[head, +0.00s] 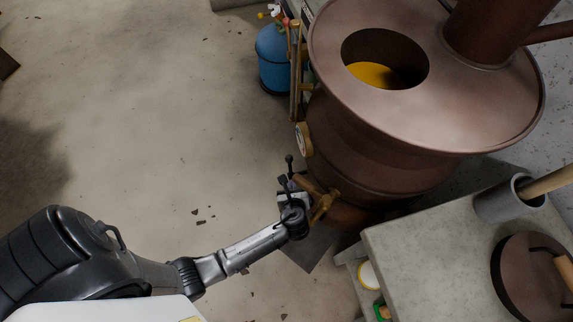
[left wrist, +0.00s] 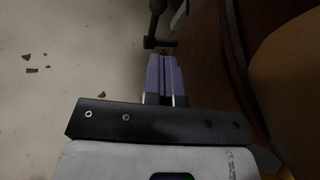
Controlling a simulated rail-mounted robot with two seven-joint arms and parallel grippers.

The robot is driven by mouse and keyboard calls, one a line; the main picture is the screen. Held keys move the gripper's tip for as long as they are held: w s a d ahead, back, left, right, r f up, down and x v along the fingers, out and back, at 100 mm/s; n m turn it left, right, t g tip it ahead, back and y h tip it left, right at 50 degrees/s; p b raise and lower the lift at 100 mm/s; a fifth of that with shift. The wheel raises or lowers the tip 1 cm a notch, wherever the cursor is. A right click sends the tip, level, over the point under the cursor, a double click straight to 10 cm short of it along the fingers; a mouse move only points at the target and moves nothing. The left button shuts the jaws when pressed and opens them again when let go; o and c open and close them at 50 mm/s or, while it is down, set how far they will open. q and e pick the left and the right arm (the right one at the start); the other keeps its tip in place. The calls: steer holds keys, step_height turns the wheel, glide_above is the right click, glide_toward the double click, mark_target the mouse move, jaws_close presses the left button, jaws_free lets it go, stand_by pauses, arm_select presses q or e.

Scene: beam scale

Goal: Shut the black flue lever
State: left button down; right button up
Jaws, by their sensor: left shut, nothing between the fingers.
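The black flue lever (head: 289,165) stands at the lower left side of the copper still, a thin dark rod with a round knob on top. In the left wrist view the black lever (left wrist: 154,25) is just ahead of the fingertips, with a small gap seeming to show between them. My left gripper (head: 291,185) is low beside the still, close to the lever. Its two purple-grey fingers (left wrist: 163,62) are shut together with nothing between them. The gripper partly hides the lever's lower part in the head view. My right gripper is not in view.
The copper still (head: 380,150) rises directly right of the gripper, with a brass tap (head: 323,206) close by. A grey worktop (head: 430,245) is at the lower right, a blue tank (head: 272,60) behind. The floor to the left is open.

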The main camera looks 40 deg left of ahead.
mark_target(289, 160)
arm_select(q)
steer(key=b+x, duration=0.4)
steer(key=x, duration=0.8)
steer(key=shift+w+a+f, duration=0.1)
steer(key=shift+a+f, duration=0.05)
steer(key=shift+a, duration=0.05)
steer(key=shift+w+a+f, duration=0.3)
steer(key=shift+w+a, duration=0.1)
steer(key=shift+a, duration=0.05)
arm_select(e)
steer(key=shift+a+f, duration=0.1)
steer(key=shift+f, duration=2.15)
arm_select(q)
steer(key=shift+r, duration=0.1)
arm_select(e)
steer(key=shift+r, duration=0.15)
